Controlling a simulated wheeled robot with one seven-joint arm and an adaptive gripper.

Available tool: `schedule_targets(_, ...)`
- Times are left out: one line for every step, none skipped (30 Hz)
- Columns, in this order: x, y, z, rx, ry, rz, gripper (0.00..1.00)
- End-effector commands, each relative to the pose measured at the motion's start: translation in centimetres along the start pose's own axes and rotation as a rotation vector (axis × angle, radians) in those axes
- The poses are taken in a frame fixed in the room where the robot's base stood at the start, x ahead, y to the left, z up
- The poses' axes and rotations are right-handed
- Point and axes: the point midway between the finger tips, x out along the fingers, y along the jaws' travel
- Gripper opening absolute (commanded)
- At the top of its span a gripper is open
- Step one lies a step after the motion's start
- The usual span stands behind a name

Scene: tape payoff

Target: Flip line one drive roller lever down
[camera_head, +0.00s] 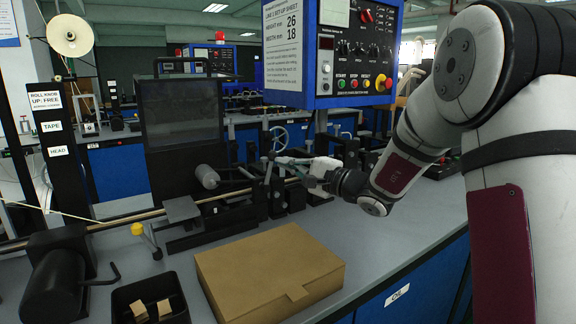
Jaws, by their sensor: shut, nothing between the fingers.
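My gripper (281,162) is shut with nothing held. It reaches in from the right, among the dark brackets and rollers at the middle of the machine on the grey bench. The drive roller lever cannot be told apart for certain here; small upright dark parts (268,180) stand at the fingertips, and I cannot tell whether they touch. A short lever with a yellow knob (138,229) stands tilted at the front left of the machine. A grey roller (207,176) lies left of my gripper.
A closed cardboard box (268,268) lies on the bench in front of the machine. A black bin (150,300) with small brown pieces and a black motor (58,280) with a crank stand at front left. A blue control panel (335,50) hangs above my gripper. Bench right of the box is clear.

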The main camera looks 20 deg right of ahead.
Motion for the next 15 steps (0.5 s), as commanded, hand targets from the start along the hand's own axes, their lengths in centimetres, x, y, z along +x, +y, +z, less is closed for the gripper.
schedule_targets(0.1, 0.0, 0.2, 0.000, -0.005, 0.000, 0.00)
schedule_targets(0.1, 0.0, 0.2, 0.000, -0.005, 0.000, 0.00)
schedule_targets(0.1, 0.0, 0.2, 0.001, -0.005, 0.000, 0.00)
schedule_targets(0.2, 0.0, 0.3, -0.011, -0.006, 0.001, 0.00)
schedule_targets(0.2, 0.1, 0.2, -0.006, -0.005, 0.002, 0.00)
schedule_targets(0.2, 0.1, 0.3, -0.014, -0.005, 0.004, 0.00)
schedule_targets(0.2, 0.1, 0.4, -0.020, -0.005, 0.006, 0.00)
schedule_targets(0.3, 0.0, 0.5, -0.038, -0.007, 0.009, 0.00)
schedule_targets(0.3, 0.0, 0.6, -0.049, -0.006, 0.014, 0.00)
schedule_targets(0.4, 0.0, 0.8, -0.071, -0.008, 0.020, 0.00)
schedule_targets(0.5, 0.0, 0.9, -0.090, -0.009, 0.025, 0.00)
schedule_targets(0.5, 0.0, 1.1, -0.112, -0.007, 0.033, 0.00)
schedule_targets(0.5, 0.0, 1.2, -0.128, -0.007, 0.038, 0.00)
schedule_targets(0.6, 0.0, 1.3, -0.144, -0.007, 0.043, 0.00)
schedule_targets(0.6, 0.0, 1.4, -0.162, -0.006, 0.050, 0.00)
